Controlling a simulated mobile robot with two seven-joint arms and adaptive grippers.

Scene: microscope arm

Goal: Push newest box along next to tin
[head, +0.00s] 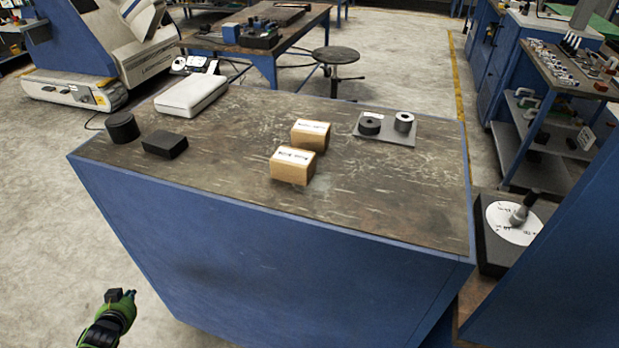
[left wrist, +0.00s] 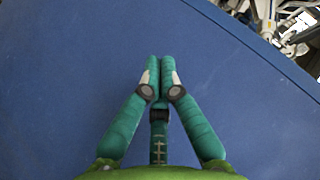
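Two tan cardboard boxes with white handwritten labels stand on the blue cabinet's worn top in the head view: a nearer box (head: 292,166) and a farther box (head: 311,135), close together. The writing is too small to read, so I cannot tell which is newest. A black round tin-like cylinder (head: 121,128) stands at the left end, beside a black block (head: 165,145). My left gripper (head: 122,294) is low at the left, beside the cabinet and below its top. In the left wrist view its green fingers (left wrist: 161,62) are together with nothing between them. My right gripper is out of view.
A grey plate (head: 388,139) at the back right of the top holds a black ring (head: 370,123) and a silver cylinder (head: 404,122). A white flat case (head: 192,94) lies at the back left. The top's front strip and right part are clear.

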